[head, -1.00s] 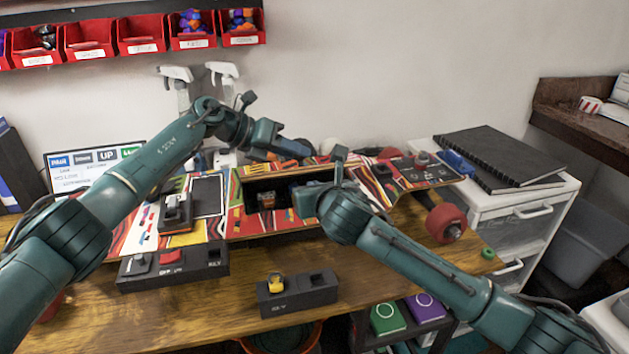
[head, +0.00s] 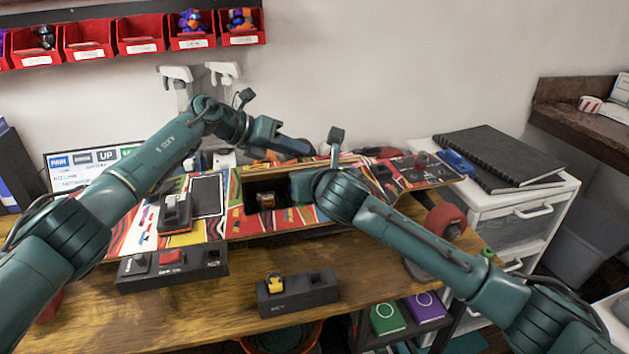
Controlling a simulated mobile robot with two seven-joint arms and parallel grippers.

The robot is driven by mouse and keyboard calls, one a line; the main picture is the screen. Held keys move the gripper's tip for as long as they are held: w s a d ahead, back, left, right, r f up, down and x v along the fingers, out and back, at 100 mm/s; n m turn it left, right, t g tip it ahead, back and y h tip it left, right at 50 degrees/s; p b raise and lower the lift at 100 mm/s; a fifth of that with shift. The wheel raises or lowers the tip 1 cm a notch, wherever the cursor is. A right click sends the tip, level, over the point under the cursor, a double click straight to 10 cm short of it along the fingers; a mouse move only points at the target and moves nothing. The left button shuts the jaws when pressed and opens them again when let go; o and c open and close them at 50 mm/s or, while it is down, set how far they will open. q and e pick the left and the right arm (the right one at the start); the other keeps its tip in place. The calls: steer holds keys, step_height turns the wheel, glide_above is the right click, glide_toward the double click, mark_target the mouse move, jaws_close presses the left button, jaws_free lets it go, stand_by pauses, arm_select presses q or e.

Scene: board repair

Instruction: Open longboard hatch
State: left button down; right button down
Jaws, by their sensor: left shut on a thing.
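The colourful longboard (head: 235,228) lies across the workbench. Its hatch compartment (head: 252,200) is open and dark inside, with a small copper-coloured part (head: 266,200) in it. The raised hatch lid (head: 347,161) shows as a thin edge behind the opening, mostly hidden by my arms. My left gripper (head: 293,147) is at the lid's back side and shut on it; the contact itself is hard to see. My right gripper (head: 298,188) points left over the right part of the compartment; its fingertips are too unclear to tell open from shut.
A black block with a yellow part (head: 274,284) and a black switch box (head: 170,265) stand in front of the board. Spray bottles (head: 175,85) stand behind. A white drawer unit (head: 520,215) with black notebooks (head: 500,160) is at the right. The front bench is mostly clear.

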arm_select(q)
steer(key=c, duration=1.5)
jaws_free()
steer(key=shift+s+d+f, duration=0.2)
steer(key=shift+s+f, duration=0.1)
steer(key=shift+f, duration=0.1)
steer(key=shift+c, duration=0.2)
steer(key=o, duration=0.4)
arm_select(e)
steer(key=shift+w+r, duration=0.1)
steer(key=shift+r, duration=0.4)
arm_select(q)
steer(key=shift+r, duration=0.1)
arm_select(e)
steer(key=shift+f, duration=0.1)
arm_select(q)
steer(key=shift+a, duration=0.1)
